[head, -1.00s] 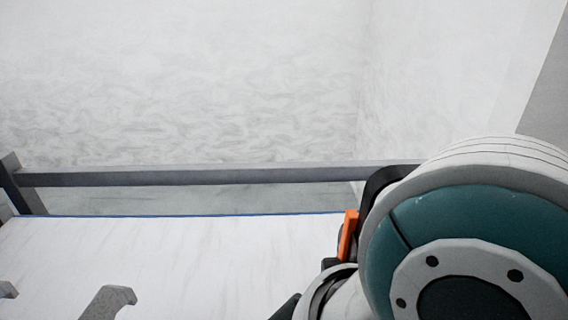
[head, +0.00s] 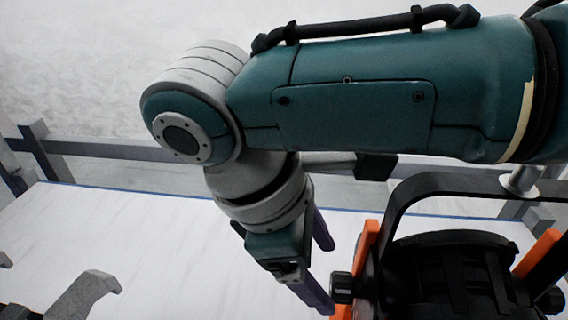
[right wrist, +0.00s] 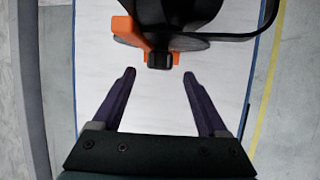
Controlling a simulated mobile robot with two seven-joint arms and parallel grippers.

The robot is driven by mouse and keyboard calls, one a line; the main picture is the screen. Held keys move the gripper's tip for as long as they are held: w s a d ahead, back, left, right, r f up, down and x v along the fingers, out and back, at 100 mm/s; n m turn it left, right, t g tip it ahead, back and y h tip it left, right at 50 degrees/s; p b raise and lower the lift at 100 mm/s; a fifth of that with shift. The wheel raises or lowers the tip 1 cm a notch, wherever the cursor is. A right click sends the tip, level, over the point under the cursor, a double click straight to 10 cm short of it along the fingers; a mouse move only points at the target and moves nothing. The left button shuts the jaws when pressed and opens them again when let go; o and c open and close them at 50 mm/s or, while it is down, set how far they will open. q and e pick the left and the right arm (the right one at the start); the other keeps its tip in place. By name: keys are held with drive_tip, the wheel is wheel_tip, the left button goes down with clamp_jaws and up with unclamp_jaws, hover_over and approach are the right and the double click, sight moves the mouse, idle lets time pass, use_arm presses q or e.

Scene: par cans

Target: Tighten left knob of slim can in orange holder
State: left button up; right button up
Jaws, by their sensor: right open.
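The slim can is a black ribbed can (head: 450,262) under a black yoke at the right of the head view. It sits between the upright plates of the orange holder (head: 368,243). Its left knob (head: 343,288) is small, black and ridged, and sticks out left of the orange plate. In the right wrist view the knob (right wrist: 159,61) is centred just beyond the fingertips. My right gripper (head: 325,278) has purple fingers pointing towards the knob. It is open and empty, with a small gap to the knob. My left gripper is out of view.
The white table top (head: 150,245) is clear behind and left of the gripper. A grey hooked bracket (head: 88,292) stands at the lower left. A grey rail (head: 105,149) runs along the back. The black yoke (head: 400,190) arches over the can.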

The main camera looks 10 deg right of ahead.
sight(332, 281)
drive_tip(key=x, duration=0.4)
drive_tip(key=shift+d+f, duration=0.1)
drive_tip(key=shift+f, duration=0.05)
clamp_jaws()
idle(0.5)
